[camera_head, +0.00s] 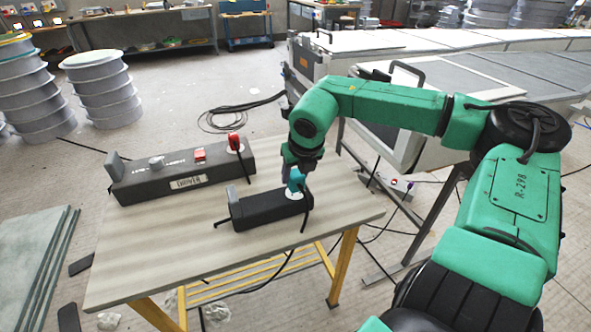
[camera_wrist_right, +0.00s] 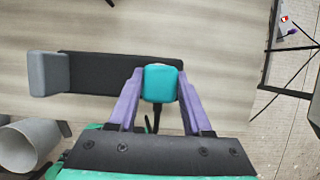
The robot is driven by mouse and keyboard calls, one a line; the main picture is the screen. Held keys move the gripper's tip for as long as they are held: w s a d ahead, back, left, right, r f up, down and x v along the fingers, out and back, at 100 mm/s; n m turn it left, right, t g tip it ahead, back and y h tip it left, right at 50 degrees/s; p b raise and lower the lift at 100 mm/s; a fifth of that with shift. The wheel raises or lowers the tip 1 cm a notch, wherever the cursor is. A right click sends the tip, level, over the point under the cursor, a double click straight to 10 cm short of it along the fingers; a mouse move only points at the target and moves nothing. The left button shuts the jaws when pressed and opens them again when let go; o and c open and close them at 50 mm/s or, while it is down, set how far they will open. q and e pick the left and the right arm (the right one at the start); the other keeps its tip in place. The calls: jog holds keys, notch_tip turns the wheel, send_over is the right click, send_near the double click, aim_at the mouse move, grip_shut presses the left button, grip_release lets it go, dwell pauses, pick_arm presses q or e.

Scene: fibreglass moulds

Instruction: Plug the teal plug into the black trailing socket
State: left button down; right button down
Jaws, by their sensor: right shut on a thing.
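The teal plug (camera_head: 296,180) is held in my right gripper (camera_head: 298,172), over the right end of the black trailing socket (camera_head: 262,210) on the table. In the right wrist view the purple fingers (camera_wrist_right: 160,82) are shut on both sides of the teal plug (camera_wrist_right: 160,80). The black trailing socket (camera_wrist_right: 100,70) lies beneath, with a grey block at its left end. A dark cord hangs from the plug. The pins and outlet holes are hidden, so I cannot tell whether the plug is seated. My left gripper is not in view.
A long dark dryer box (camera_head: 185,174) lies farther back on the table (camera_head: 160,255), with a red plug (camera_head: 234,140) at its right end. The table's front left is clear. Cables trail on the floor at right.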

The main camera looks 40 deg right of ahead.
jog(key=shift+f, duration=0.25)
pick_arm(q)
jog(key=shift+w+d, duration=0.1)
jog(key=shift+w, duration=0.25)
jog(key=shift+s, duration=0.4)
pick_arm(e)
jog(key=shift+b, duration=0.4)
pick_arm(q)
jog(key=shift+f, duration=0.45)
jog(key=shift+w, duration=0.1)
